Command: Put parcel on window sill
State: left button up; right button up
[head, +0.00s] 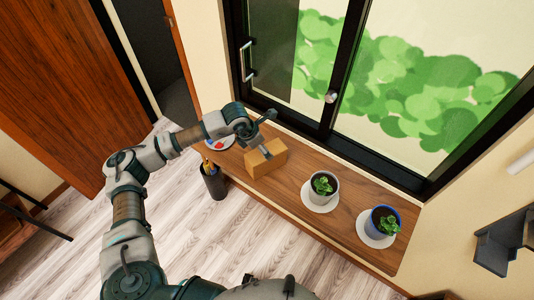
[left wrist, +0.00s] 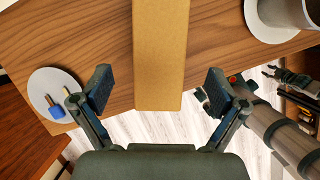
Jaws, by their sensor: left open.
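The parcel (head: 266,158), a brown cardboard box, rests on the wooden window sill (head: 290,181), towards the sill's left end. In the left wrist view the parcel (left wrist: 161,50) runs up the middle of the picture. My left gripper (head: 263,146) is at the parcel from above. In the left wrist view, the fingers of this gripper (left wrist: 160,90) are open, one on each side of the parcel, with a gap on both sides.
Right of the parcel stand a white plant pot (head: 324,186) and a blue plant pot (head: 382,222) on saucers. A plate (head: 219,142) with small items lies left. A sliding window (head: 330,97) rises behind. A dark bin (head: 214,182) stands on the floor.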

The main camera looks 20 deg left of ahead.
pick_arm(q)
jog(key=shift+v, duration=1.7)
